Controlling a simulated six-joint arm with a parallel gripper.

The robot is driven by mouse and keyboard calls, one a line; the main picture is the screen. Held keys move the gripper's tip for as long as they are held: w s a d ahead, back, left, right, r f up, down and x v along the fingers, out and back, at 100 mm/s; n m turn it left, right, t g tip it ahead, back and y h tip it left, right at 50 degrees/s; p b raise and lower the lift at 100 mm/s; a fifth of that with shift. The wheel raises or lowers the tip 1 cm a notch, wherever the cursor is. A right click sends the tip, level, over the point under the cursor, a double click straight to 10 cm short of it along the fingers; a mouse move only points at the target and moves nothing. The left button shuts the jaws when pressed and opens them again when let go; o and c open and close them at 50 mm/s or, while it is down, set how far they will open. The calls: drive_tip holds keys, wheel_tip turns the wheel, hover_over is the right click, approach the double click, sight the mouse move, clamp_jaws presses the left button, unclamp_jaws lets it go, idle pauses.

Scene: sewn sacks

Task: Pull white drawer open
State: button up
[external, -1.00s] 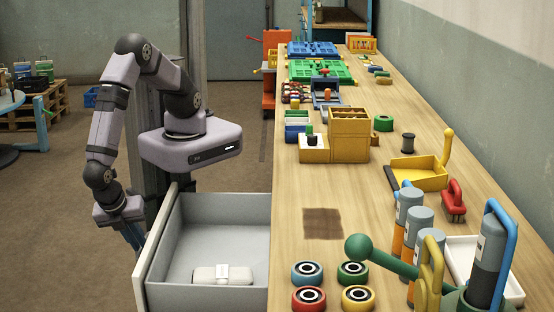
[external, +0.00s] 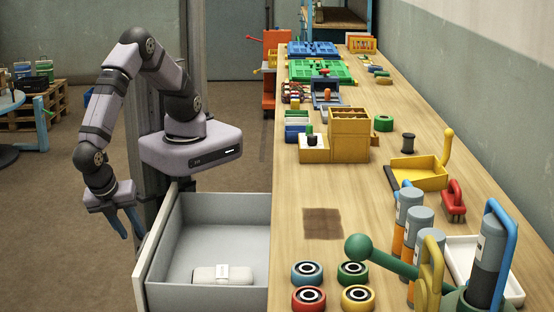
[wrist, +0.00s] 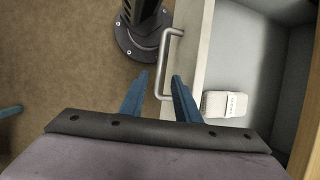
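The white drawer (external: 160,236) stands pulled out from the left side of the workbench, with its grey inside showing. A pale packet with a white label (external: 217,273) lies on the drawer floor; it also shows in the wrist view (wrist: 226,104). The drawer's metal bar handle (wrist: 172,62) is on the outer face of its front. My gripper (wrist: 160,82) is open, its two blue fingers apart. In the wrist view the handle appears beyond and between the fingertips, and I cannot tell whether they touch it. In the external view my gripper (external: 130,226) is outside the drawer front, to its left.
The wooden bench top (external: 300,190) right of the drawer carries several coloured discs, a yellow box (external: 348,135), a yellow dustpan (external: 420,174) and grey bottles. The brown floor (external: 50,220) left of the drawer is clear.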

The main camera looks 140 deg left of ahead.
drive_tip(key=shift+v, duration=0.9)
drive_tip(key=w+a+r+n+h+p, duration=0.1)
drive_tip(key=w+a+r+n+h, duration=0.2)
drive_tip(key=a, duration=0.4)
drive_tip(key=w+a+r+n+p, duration=0.1)
drive_tip(key=w+a+r, duration=0.2)
drive_tip(key=w+a, duration=0.4)
drive_tip(key=s+a+r+n+t, duration=0.1)
drive_tip(key=s+a+n, duration=0.1)
drive_tip(key=a, duration=0.6)
drive_tip(key=s+a+n+h, duration=0.1)
drive_tip(key=s+a+n, duration=0.1)
drive_tip(key=a, duration=0.6)
drive_tip(key=shift+s+a+r+n+t+h+p, duration=0.2)
drive_tip(key=shift+r+n+t+h+p, duration=0.1)
drive_tip(key=shift+r+t, duration=0.1)
